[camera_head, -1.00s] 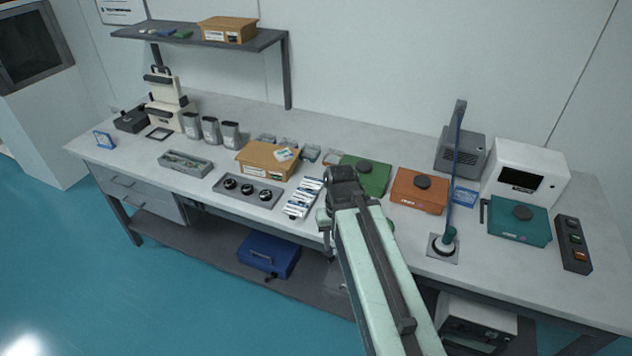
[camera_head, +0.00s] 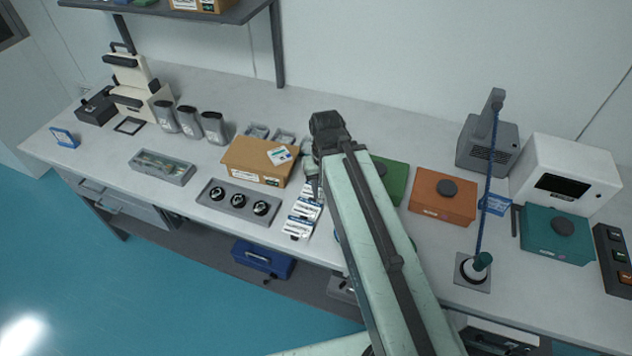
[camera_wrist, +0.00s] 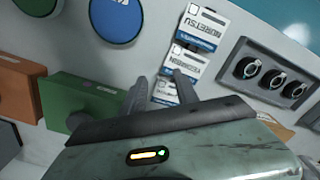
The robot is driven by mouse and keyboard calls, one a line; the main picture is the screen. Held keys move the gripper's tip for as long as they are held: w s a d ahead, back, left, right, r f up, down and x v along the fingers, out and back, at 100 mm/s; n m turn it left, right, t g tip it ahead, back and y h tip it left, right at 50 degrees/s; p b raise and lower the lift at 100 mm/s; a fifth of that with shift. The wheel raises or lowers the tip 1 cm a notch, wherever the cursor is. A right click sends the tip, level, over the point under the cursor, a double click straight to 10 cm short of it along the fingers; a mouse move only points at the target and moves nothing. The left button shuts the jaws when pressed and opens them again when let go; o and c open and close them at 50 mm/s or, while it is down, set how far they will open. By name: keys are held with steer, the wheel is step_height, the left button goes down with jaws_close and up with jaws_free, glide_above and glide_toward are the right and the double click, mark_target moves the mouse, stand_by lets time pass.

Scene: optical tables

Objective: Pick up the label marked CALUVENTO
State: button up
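Several white-and-blue labels lie in a row on the bench, near the front edge. In the wrist view, the top label (camera_wrist: 205,30) reads something like NORETSU. A second label (camera_wrist: 187,63) lies below it, its print too small to read surely. A third label (camera_wrist: 165,92) is partly hidden between my fingers. I cannot read CALUVENTO on any of them. In the head view the label row (camera_head: 298,227) is partly covered by my arm. My gripper (camera_wrist: 158,78) is open and empty, with its fingers above the lower labels.
A cardboard box (camera_head: 258,160) and a grey tray with black round parts (camera_head: 222,207) lie left of the labels. Green (camera_head: 392,182), orange (camera_head: 443,197) and teal (camera_head: 556,236) boxes stand to the right. A soldering-type tool on a cord (camera_head: 481,262) stands near the front edge.

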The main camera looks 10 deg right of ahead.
steer(key=o, duration=1.1)
steer(key=w, duration=0.1)
steer(key=w+m, duration=0.1)
steer(key=w+a+m, duration=0.1)
steer(key=shift+w+r+p, duration=0.35)
steer(key=o, duration=0.3)
steer(key=w+m, duration=0.3)
steer(key=shift+w+d+r+m, duration=0.1)
steer(key=shift+w+r+m, duration=0.2)
steer(key=shift+w, duration=0.1)
step_height(320, 180, down, 4)
steer(key=b, duration=0.3)
steer(key=shift+r+m, duration=0.25)
steer(key=shift+m, duration=0.05)
step_height(320, 180, down, 4)
steer(key=b, duration=0.4)
steer(key=shift+f, duration=0.25)
steer(key=shift+f+b, duration=0.25)
steer(key=shift+b, duration=0.2)
steer(key=c, duration=1.4)
